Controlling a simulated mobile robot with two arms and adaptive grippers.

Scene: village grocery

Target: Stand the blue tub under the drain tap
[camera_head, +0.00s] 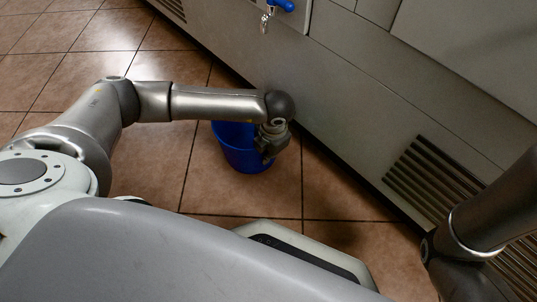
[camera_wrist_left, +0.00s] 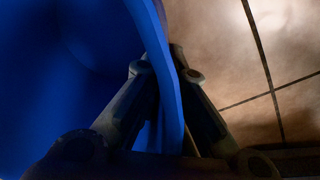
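The blue tub (camera_head: 240,158) is upright at or near the tiled floor, beside the grey cabinet front; I cannot tell if it touches the floor. My left arm crosses over it and hides part of its top. My left gripper (camera_head: 267,150) is at the tub's right side. In the left wrist view, the gripper's fingers (camera_wrist_left: 162,68) are on both sides of the tub's wall (camera_wrist_left: 172,105), closed on it. The drain tap (camera_head: 266,18), with a blue handle, sticks out of the cabinet front at the top, farther away than the tub. My right gripper is not visible.
The cabinet front (camera_head: 330,95) runs diagonally from the top left to the lower right, with a slatted vent (camera_head: 425,180) low on it. My right arm is near that vent. Tiled floor (camera_head: 150,165) is clear left of the tub and toward the tap.

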